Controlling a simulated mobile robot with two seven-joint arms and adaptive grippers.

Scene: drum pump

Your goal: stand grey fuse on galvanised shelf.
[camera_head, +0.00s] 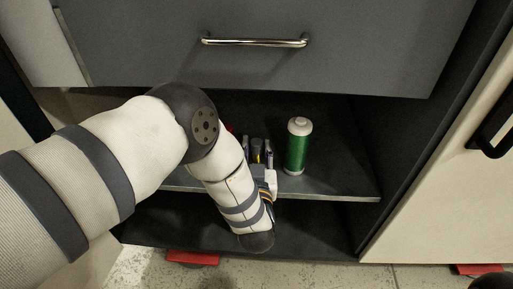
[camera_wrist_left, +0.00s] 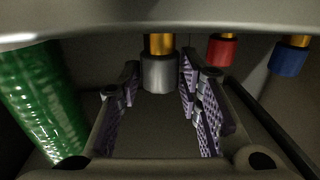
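The grey fuse (camera_wrist_left: 158,74), a grey cylinder with a brass-coloured part, shows in the left wrist view between the fingers of my left gripper (camera_wrist_left: 160,85). The fingers are open, with a small gap on each side of the fuse. In the head view my left gripper (camera_head: 257,152) reaches into the cabinet opening, over the galvanised shelf (camera_head: 335,188) with its pale metal front edge. The fuse is too small there to make out clearly.
A green cylinder with white ends (camera_head: 297,147) stands on the shelf right of my left gripper. A red fuse (camera_wrist_left: 222,50) and a blue fuse (camera_wrist_left: 288,58) are beside the grey one. A grey drawer front (camera_head: 260,60) overhangs the opening. The shelf's right part is clear.

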